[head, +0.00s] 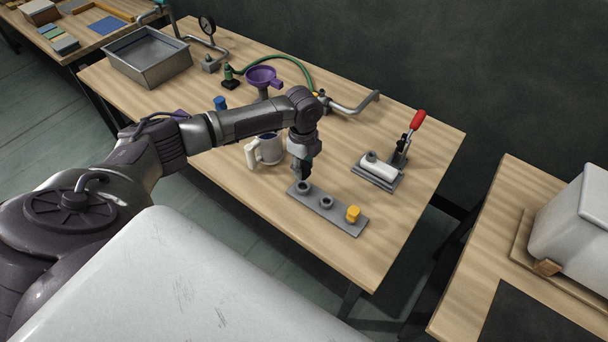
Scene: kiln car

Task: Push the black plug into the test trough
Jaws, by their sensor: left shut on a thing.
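The test trough (148,58), a grey metal basin, stands at the far left of the table. My left gripper (304,174) points down over the left end of a grey plug strip (342,220). It is shut on a small dark thing that looks like the black plug; the dark fingers mostly hide it. I cannot tell if it is clear of the strip. My right gripper is out of view.
A red-handled toggle clamp (404,145) is to the right. The table's front right is clear.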

